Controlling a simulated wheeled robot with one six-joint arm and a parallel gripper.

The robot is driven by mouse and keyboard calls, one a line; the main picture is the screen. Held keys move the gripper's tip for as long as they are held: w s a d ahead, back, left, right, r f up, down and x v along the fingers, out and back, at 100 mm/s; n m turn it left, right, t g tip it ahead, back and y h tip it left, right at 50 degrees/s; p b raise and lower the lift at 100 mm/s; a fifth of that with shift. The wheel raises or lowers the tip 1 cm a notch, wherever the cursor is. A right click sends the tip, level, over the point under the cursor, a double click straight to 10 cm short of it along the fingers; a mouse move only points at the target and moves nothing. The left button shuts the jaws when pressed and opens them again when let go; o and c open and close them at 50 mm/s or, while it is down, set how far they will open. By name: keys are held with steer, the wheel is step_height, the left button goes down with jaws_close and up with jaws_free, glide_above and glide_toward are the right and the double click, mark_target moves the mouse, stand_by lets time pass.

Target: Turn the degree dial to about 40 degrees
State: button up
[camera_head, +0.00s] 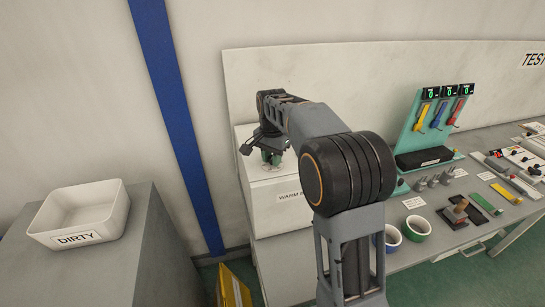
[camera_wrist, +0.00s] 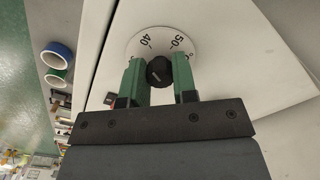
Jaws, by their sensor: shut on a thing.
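The degree dial is a black knob (camera_wrist: 158,76) on a round white scale disc (camera_wrist: 163,40) in the wrist view. The numbers 40 and 50 show on the disc above the knob; the rest of the scale is mostly hidden by my gripper. A small pale mark shows on the knob, but I cannot tell its exact reading. My gripper (camera_wrist: 159,70) has its green fingers on either side of the knob, shut on it. In the head view my gripper (camera_head: 268,154) is over the white box (camera_head: 280,205) marked WARM; the dial is hidden there.
A white DIRTY bin (camera_head: 85,238) stands on a grey cabinet at left. A wall is close behind.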

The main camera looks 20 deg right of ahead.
stand_by(0.4)
steer(key=o, duration=0.9)
steer(key=shift+r, duration=0.15)
step_height(320, 180, up, 14)
steer(key=shift+f, duration=0.2)
